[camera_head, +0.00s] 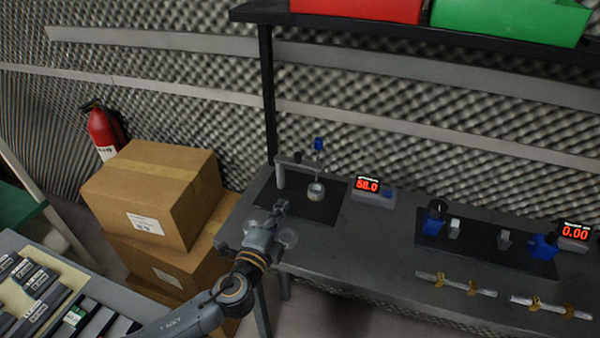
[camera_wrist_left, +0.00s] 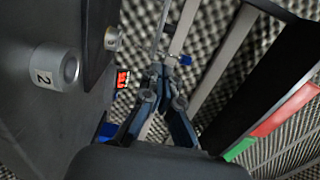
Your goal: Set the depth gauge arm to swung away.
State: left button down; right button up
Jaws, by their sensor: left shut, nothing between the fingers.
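The depth gauge stands on a black mat (camera_head: 318,212) at the left end of the bench. It has a grey post (camera_head: 280,177), a horizontal arm (camera_head: 304,163) reaching right, and a blue-topped rod (camera_head: 318,145) above a small metal cylinder (camera_head: 316,190). The arm extends over the cylinder's side of the mat. My left gripper (camera_head: 281,206) is in front of the post, at the mat's left part, with its fingers shut and empty. In the left wrist view the closed fingers (camera_wrist_left: 163,72) point toward a blue cap (camera_wrist_left: 185,60). My right gripper is out of view.
A display reading 58.0 (camera_head: 368,185) stands right of the gauge. Another mat (camera_head: 480,246) with blue devices lies further right. A shelf with red and green bins (camera_head: 510,18) hangs above. Cardboard boxes (camera_head: 150,195) stand left of the bench. In the left wrist view, a cylinder marked 2 (camera_wrist_left: 55,67) is close.

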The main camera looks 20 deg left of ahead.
aim_at(304, 166)
pick_arm(q)
jog(key=shift+w+d+p, duration=0.2)
jog(key=shift+w+p, duration=1.25)
jog(key=shift+w, duration=5.55)
